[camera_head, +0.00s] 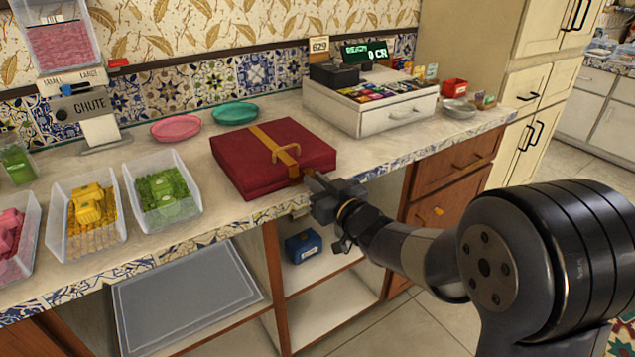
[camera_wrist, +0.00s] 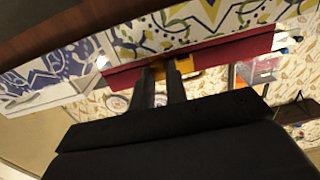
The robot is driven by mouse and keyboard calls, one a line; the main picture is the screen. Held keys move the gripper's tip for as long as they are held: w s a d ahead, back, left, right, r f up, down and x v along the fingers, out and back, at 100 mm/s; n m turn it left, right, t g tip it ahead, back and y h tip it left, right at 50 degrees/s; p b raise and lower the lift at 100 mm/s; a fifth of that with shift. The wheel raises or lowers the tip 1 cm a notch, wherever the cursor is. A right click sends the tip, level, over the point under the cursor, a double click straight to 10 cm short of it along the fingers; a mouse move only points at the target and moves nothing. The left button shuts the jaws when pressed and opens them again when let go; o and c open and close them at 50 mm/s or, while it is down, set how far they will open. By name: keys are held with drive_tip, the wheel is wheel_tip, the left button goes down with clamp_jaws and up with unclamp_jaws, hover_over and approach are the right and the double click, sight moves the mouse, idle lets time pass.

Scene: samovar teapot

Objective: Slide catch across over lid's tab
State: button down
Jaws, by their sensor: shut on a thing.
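The band comes down over the front at the lid's tab (camera_head: 295,172). My gripper (camera_head: 314,185) is at the case's front, low near the counter's edge, with its fingers shut on the small catch. In the wrist view the two fingertips (camera_wrist: 160,72) meet the red front (camera_wrist: 225,48), with gold (camera_wrist: 190,64) beside them. The fingers hide most of the catch, so I cannot tell how it sits against the tab.
The patterned counter edge (camera_head: 222,238) runs just below my gripper. Clear bins (camera_head: 88,218) stand to the left, pink (camera_head: 176,127) and green (camera_head: 235,113) plates behind. A white drawer unit (camera_head: 372,108) stands to the right. A blue box (camera_head: 303,246) sits on the shelf below.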

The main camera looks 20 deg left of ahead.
drive_tip(key=s+a+b, duration=0.2)
drive_tip(key=shift+s+a, duration=0.1)
drive_tip(key=shift+s, duration=0.25)
drive_tip(key=c, duration=1.4)
unclamp_jaws()
drive_tip(key=p+v, duration=0.1)
drive_tip(key=v, duration=0.9)
drive_tip(key=shift+s+d, duration=0.2)
drive_tip(key=shift+d, duration=0.1)
